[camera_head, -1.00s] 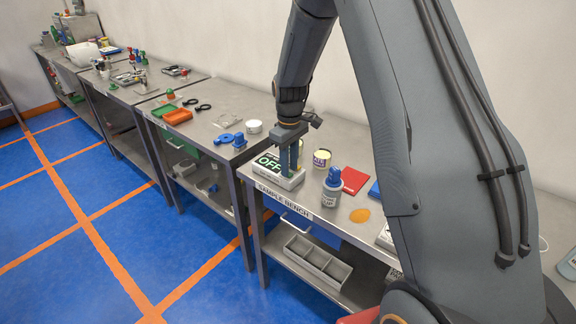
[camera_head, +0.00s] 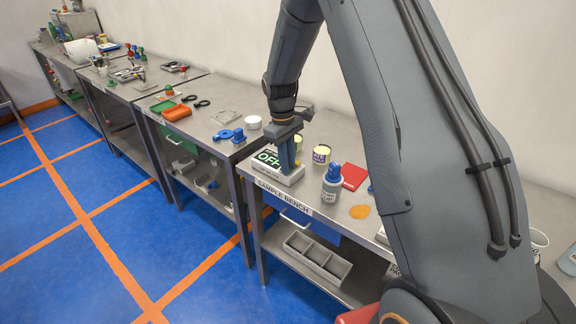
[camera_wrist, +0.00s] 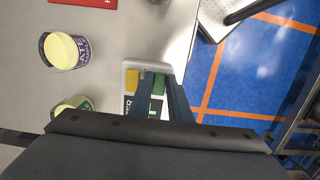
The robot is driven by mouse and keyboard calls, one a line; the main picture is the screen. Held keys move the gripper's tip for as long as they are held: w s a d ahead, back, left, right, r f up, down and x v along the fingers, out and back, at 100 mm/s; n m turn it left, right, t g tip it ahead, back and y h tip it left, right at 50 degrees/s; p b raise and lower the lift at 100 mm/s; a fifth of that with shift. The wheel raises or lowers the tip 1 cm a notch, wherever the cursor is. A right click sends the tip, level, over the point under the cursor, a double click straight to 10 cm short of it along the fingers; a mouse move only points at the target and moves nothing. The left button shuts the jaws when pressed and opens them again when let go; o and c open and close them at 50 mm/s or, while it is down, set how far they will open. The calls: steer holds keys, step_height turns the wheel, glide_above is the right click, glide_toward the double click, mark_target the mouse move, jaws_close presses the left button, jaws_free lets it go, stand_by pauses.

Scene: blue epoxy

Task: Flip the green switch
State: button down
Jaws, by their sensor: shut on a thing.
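A light switch box (camera_head: 285,178) stands near the front left corner of the sample bench (camera_head: 345,212), with a green-lettered "OFF" display on top. In the wrist view the same box (camera_wrist: 130,66) carries a yellow switch (camera_wrist: 132,80) and a green switch (camera_wrist: 159,84) side by side. My gripper (camera_head: 287,166) points down onto the box at its right part. In the wrist view the two fingers of my gripper (camera_wrist: 160,82) stand on either side of the green switch and are shut on it. The fingers partly hide the switch and the display.
A purple-labelled jar (camera_head: 321,155) stands behind the box. A grey divided tray (camera_head: 318,257) lies on the lower shelf. Another bench stands to the left.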

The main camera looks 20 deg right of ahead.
steer(key=shift+a, duration=0.15)
steer(key=c, duration=1.9)
jaws_free()
steer(key=shift+w+r+b, duration=0.2)
steer(key=shift+r+b, duration=0.15)
steer(key=shift+r, duration=0.2)
steer(key=r, duration=0.2)
steer(key=r+b, duration=0.1)
steer(key=r, duration=0.1)
steer(key=r+b, duration=0.1)
steer(key=r, duration=0.1)
steer(key=shift+w+a+r, duration=0.3)
steer(key=shift+w+a, duration=0.1)
